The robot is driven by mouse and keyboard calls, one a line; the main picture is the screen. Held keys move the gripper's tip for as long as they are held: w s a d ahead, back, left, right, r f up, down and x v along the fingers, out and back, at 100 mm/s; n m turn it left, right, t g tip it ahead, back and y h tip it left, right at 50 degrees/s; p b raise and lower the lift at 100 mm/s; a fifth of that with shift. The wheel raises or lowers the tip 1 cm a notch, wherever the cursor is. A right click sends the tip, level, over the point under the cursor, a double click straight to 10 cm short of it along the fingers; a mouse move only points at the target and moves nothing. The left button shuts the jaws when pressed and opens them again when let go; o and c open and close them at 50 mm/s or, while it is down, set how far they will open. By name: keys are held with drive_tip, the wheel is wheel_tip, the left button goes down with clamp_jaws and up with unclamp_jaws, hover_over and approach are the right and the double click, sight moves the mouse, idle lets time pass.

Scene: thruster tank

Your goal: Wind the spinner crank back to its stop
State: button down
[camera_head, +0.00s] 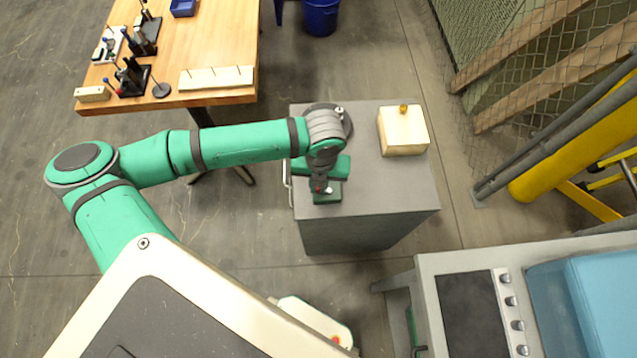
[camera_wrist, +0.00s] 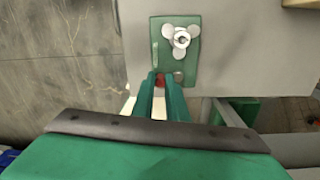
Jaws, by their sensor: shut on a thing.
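The spinner unit is a green plate (camera_wrist: 158,52) on the grey cabinet, with a pale three-lobed spinner (camera_wrist: 181,39) on its face. In the head view its green base (camera_head: 328,198) shows partly under my wrist. My gripper (camera_wrist: 162,82) has its two green fingers close together at the plate's near edge. A small red knob (camera_wrist: 162,79), which looks like the crank's handle, shows between the fingertips, and they are shut on it. The rest of the crank and its stop are hidden or too small to make out. My gripper also shows in the head view (camera_head: 320,187).
The grey cabinet (camera_head: 370,190) carries a cream box (camera_head: 403,132) with a yellow knob at right and a dark round disc (camera_head: 345,122) behind my wrist. A wooden bench (camera_head: 215,40) with tools stands upper left. A grey bench (camera_head: 435,270) is at lower right.

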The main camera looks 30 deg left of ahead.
drive_tip(key=c, duration=1.8)
unclamp_jaws()
drive_tip(key=shift+o, duration=0.2)
wheel_tip(320, 180, up, 11)
drive_tip(key=shift+d, duration=0.2)
drive_tip(key=shift+w+f, duration=0.1)
